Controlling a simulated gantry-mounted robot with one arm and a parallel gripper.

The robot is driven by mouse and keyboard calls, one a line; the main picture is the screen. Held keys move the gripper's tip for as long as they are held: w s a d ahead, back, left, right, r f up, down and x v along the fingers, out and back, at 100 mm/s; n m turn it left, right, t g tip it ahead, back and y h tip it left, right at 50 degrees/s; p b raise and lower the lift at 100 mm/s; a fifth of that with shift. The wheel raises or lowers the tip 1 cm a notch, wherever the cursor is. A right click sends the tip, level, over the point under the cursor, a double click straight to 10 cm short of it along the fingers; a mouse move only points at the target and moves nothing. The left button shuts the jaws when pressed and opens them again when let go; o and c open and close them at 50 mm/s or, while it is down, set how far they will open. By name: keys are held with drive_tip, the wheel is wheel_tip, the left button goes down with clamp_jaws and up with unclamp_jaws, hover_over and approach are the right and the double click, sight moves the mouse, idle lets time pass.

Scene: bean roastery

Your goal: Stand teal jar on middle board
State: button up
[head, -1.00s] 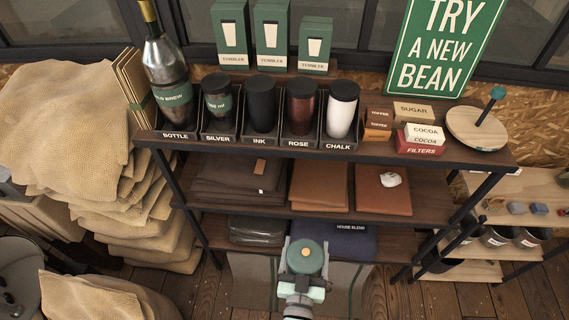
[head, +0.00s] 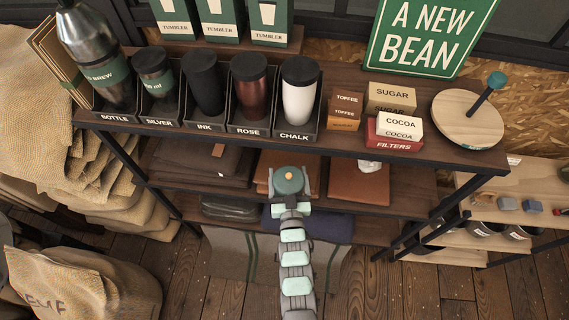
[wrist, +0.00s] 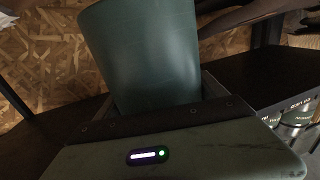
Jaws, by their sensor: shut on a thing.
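The teal jar (head: 288,176) is in my gripper (head: 290,184), seen from above in the head view with a small orange-brown knob on its lid. In the wrist view the jar (wrist: 145,55) is a smooth dark teal cylinder close to the camera, between the jaws. The middle board (head: 412,187) is the dark wooden shelf below the top board.
Dark brown folded goods (head: 200,163) and a brown folder (head: 358,178) with a small white item (head: 369,165) lie on the middle board. The top board (head: 345,142) overhangs, bearing tumblers and boxes. Bare board shows at the right end, near the post.

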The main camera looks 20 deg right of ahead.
drive_tip(key=s+d+f+m+g+h+b, duration=0.1)
drive_tip(key=d+f, duration=0.2)
drive_tip(key=d, duration=0.7)
drive_tip(key=s+d+f+m+h+b, duration=0.1)
drive_tip(key=d+f+h, duration=0.15)
drive_tip(key=d, duration=0.75)
drive_tip(key=d+f+m+g+h+b, duration=0.1)
drive_tip(key=d+f, duration=0.3)
drive_tip(key=d, duration=0.6)
drive_tip(key=s+d+b, duration=0.2)
drive_tip(key=s+d, duration=0.7)
drive_tip(key=d, duration=0.1)
drive_tip(key=s+f+m+g+h+b, duration=0.1)
drive_tip(key=s+h+b, duration=0.1)
drive_tip(key=s, duration=1)
drive_tip(key=shift+s+f+m, duration=0.3)
drive_tip(key=shift+f+m, duration=0.1)
